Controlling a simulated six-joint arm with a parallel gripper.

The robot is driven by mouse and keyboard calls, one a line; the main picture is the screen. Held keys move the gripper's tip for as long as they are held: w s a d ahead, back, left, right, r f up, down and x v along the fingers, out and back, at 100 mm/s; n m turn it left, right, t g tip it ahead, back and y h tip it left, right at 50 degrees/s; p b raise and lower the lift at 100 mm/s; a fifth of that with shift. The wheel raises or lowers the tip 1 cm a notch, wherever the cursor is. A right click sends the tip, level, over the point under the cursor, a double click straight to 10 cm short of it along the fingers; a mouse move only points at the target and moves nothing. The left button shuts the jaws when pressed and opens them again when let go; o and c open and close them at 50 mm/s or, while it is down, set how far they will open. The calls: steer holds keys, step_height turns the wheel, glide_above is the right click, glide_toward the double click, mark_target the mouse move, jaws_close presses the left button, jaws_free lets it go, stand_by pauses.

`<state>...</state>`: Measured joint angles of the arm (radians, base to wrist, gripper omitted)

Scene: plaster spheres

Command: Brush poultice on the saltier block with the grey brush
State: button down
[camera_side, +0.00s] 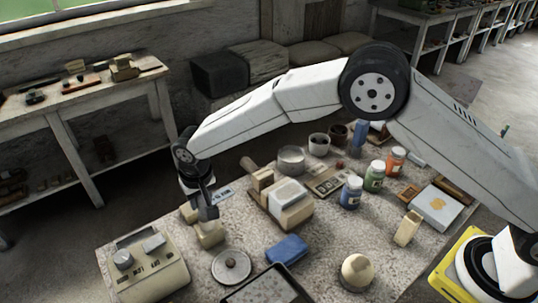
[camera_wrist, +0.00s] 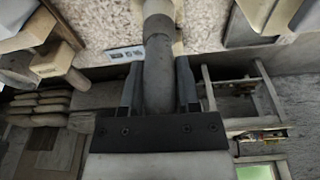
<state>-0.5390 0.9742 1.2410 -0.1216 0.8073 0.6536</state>
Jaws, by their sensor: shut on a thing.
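My gripper (camera_side: 207,210) is low over the left part of the table. In the wrist view my gripper (camera_wrist: 158,80) is shut on a thick grey handle, which looks like the grey brush (camera_wrist: 158,65). The brush's far end points toward the top of that view, and its bristles cannot be made out. A cream block (camera_side: 209,236) stands just below the gripper in the side view; whether the brush touches it I cannot tell. A second cream block (camera_side: 187,213) is behind it to the left. The frames do not show which is saltier. No poultice can be made out.
Jars (camera_side: 374,177) stand farther back. Speckled tabletop is bare between them.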

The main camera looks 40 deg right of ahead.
steer(key=shift+w, duration=1.05)
steer(key=shift+s, duration=0.15)
steer(key=shift+s, duration=1.05)
steer(key=shift+s, duration=0.2)
steer(key=shift+s, duration=1.05)
steer(key=shift+w+r, duration=0.35)
steer(key=shift+w, duration=0.3)
steer(key=shift+w+r, duration=0.3)
steer(key=shift+w, duration=0.3)
